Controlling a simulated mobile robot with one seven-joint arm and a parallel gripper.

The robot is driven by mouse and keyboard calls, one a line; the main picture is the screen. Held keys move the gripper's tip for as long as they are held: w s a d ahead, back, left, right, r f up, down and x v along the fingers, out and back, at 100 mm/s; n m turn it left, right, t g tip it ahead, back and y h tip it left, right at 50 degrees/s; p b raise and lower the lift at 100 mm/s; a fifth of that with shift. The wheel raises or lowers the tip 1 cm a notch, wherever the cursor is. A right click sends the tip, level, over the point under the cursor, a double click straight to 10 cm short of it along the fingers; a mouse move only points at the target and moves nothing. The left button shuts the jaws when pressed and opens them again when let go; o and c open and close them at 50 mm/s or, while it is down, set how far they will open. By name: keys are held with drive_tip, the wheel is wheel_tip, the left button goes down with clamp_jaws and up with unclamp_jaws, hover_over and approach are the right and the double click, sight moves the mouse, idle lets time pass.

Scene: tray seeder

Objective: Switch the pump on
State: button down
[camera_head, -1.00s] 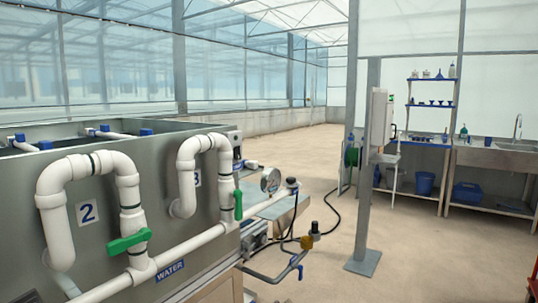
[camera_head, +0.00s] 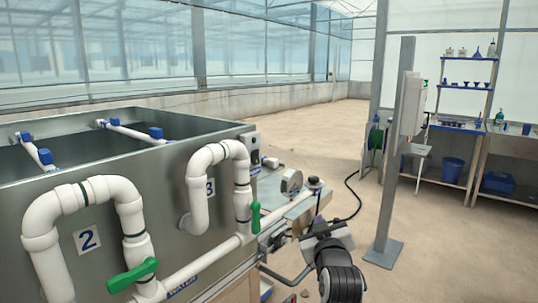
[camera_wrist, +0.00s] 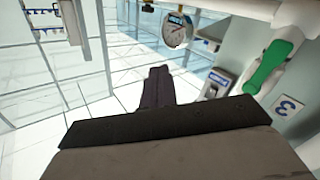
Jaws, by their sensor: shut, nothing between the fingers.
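In the wrist view, a small grey box with a dark front and a blue label (camera_wrist: 218,82) sits on the tank wall, right of my gripper (camera_wrist: 158,76). It looks like a switch, but its lettering and position are too small to read. In the head view, a small dark-fronted fitting (camera_head: 255,152) shows at the tank's far corner; I cannot tell if it is the pump switch. My gripper's dark fingers are together and empty, apart from the box. In the head view, my gripper (camera_head: 320,228) is beyond the pipe's end, its tips hard to make out.
A steel tank (camera_head: 220,138) fills the left, with white pipes and green valve handles (camera_head: 132,275) in front. A post (camera_head: 392,170) carries a grey box (camera_head: 411,105) at right. Floor beyond is clear.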

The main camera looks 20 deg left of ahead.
sight(257, 164)
drive_tip(key=w+a+r+n+g+y, duration=0.1)
drive_tip(key=w+r+n+g+y, duration=0.3)
drive_tip(key=n, duration=0.7)
wheel_tip(257, 164, up, 8)
drive_tip(key=a+n+g+y, duration=0.2)
drive_tip(key=n+g+y, duration=0.3)
drive_tip(key=n, duration=0.8)
drive_tip(key=shift+s+a+r+g+y, duration=0.25)
drive_tip(key=shift+s+a+g+y, duration=0.15)
drive_tip(key=shift+g, duration=0.7)
drive_tip(key=p+x, duration=0.6)
drive_tip(key=x, duration=0.7)
drive_tip(key=shift+r, duration=0.1)
drive_tip(key=shift+w+a, duration=0.2)
drive_tip(key=shift+a, duration=0.25)
drive_tip(key=shift+f, duration=0.35)
